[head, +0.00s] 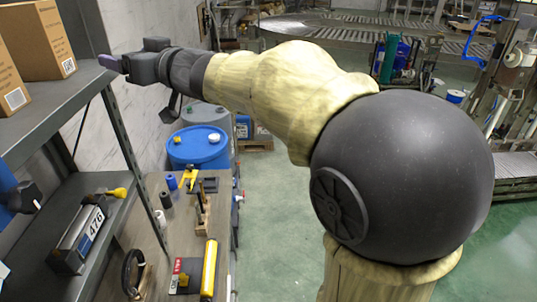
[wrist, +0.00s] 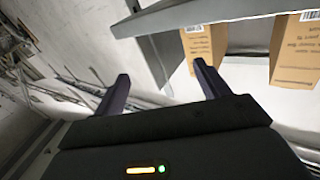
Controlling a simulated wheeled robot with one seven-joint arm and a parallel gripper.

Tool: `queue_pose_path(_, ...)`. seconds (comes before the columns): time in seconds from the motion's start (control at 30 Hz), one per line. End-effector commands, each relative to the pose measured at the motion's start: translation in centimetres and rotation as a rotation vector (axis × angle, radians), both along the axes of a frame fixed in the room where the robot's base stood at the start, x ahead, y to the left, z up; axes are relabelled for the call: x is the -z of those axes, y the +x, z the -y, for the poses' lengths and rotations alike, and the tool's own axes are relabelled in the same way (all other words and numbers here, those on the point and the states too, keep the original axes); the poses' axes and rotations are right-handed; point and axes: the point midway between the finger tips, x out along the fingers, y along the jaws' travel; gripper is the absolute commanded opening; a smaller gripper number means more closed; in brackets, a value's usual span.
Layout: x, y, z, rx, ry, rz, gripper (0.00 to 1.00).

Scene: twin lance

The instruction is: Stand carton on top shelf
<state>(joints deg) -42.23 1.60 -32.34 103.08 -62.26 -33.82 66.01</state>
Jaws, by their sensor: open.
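Two tan cartons with white barcode labels stand upright on the grey top shelf (head: 66,95) at the upper left of the head view. The farther carton (head: 40,40) is near the shelf's end, and the nearer carton (head: 12,82) is cut by the picture edge. My gripper (head: 109,63) is open and empty, beside the shelf's front edge and to the right of the farther carton. In the wrist view, my two dark fingers (wrist: 162,72) are spread with nothing between them.
A lower shelf (head: 75,195) holds a grey device marked 476 (head: 80,238). A workbench (head: 160,240) below carries tools and a yellow cylinder (head: 209,268). A shelf post (head: 135,165) rises close below my gripper. Green floor is open to the right.

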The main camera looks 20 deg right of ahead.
Motion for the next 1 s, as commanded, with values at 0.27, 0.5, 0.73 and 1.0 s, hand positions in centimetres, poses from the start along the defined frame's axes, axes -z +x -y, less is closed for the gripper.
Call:
queue_pose_path(0.27, 18.7, -0.4, 12.6, 0.469, -0.213, -0.408, 0.74)
queue_pose_path(0.5, 33.5, -11.2, 18.9, 0.593, -0.447, -0.904, 0.74)
queue_pose_path(0.73, 40.1, -21.5, 19.8, 0.519, -0.554, -1.254, 0.74)
queue_pose_path(1.0, 40.5, -22.4, 19.7, 0.502, -0.561, -1.282, 0.74)
